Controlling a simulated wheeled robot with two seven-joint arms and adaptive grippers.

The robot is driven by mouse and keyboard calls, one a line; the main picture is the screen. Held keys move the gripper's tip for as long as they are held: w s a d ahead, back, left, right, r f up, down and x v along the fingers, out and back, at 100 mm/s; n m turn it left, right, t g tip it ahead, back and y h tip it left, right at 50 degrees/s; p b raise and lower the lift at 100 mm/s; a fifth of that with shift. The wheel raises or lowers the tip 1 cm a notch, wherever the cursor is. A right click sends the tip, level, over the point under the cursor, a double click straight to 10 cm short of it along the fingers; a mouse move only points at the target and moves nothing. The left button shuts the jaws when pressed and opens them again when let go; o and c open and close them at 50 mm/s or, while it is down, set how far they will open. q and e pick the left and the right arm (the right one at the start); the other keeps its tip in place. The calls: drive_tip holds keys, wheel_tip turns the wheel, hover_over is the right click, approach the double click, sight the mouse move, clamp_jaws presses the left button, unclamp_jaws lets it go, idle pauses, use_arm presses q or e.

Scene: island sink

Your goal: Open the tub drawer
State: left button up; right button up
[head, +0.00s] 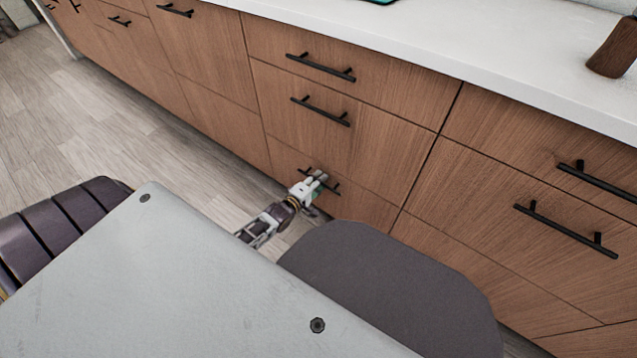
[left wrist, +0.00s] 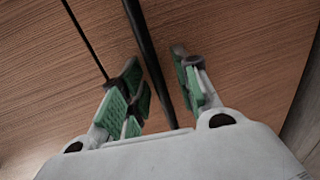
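The bottom drawer (head: 362,207) of the middle wooden stack is closed, with its front flush with the cabinet. Its black bar handle (head: 334,188) is partly hidden by my left gripper (head: 316,181). In the left wrist view the handle (left wrist: 146,45) runs between the two green-padded fingers of my left gripper (left wrist: 155,62). The fingers are apart, with visible gaps to the bar on both sides. My right gripper is not in view.
Two more closed drawers with black handles (head: 321,67) (head: 320,110) sit above. Closed drawers (head: 500,200) adjoin on the right. A white countertop (head: 440,45) runs above. Bare wooden floor (head: 130,120) lies to the left.

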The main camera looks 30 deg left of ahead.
use_arm(q)
clamp_jaws()
idle(0.4)
drive_tip(key=shift+s, duration=0.1)
